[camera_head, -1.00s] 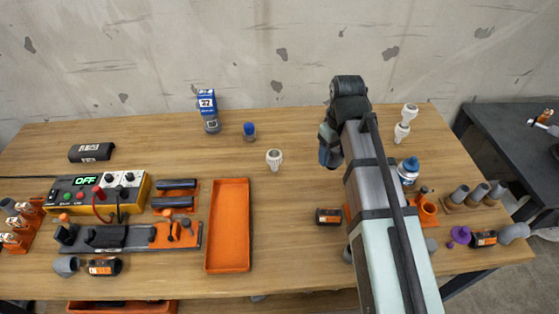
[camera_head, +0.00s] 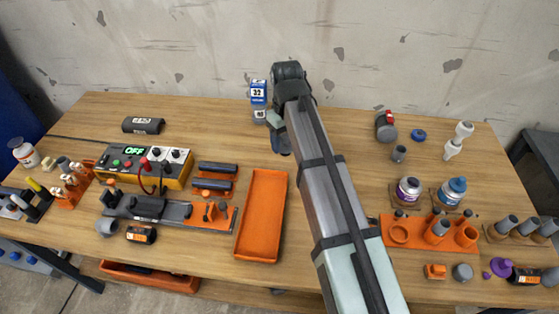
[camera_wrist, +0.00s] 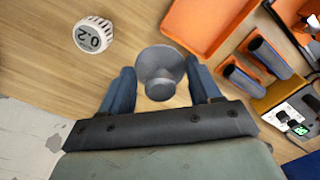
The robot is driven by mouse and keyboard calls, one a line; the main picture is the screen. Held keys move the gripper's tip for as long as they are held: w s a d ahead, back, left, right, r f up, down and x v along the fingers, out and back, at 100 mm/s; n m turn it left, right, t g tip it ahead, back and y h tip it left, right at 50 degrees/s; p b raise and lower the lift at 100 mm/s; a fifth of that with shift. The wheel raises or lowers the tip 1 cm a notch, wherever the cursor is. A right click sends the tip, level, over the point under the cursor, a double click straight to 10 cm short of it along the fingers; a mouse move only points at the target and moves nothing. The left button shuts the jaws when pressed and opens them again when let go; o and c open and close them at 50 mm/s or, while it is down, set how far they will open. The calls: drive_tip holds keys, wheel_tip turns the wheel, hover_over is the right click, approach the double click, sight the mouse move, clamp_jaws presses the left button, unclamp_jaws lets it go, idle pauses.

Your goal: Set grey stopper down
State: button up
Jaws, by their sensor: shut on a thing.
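The grey stopper (camera_wrist: 160,62) is a round, flanged piece with a narrower stub, seen in the wrist view between the two blue fingers. My gripper (camera_wrist: 163,88) is shut on it, with one finger on each side. In the head view my gripper (camera_head: 281,143) hangs over the back middle of the wooden table, and my arm hides the stopper there. The wrist view shows wood beneath the stopper; I cannot tell how high it is.
A white ribbed piece marked 0-2 (camera_wrist: 92,35) stands near the stopper. An orange tray (camera_head: 262,215) lies in front of my gripper, with a control box (camera_head: 145,167) to its left. Clear wood (camera_head: 350,145) lies to the right.

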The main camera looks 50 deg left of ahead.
drive_tip(key=w+a+m, duration=0.2)
drive_tip(key=a, duration=0.4)
drive_tip(key=shift+m, duration=0.5)
drive_tip(key=shift+d+f, duration=0.2)
drive_tip(key=shift+f, duration=2.15)
drive_tip(key=shift+d+f, duration=0.15)
drive_tip(key=shift+f, duration=2.2)
drive_tip(key=shift+f, duration=0.1)
drive_tip(key=o, duration=1.2)
wheel_tip(320, 180, up, 12)
drive_tip(key=shift+r, duration=0.1)
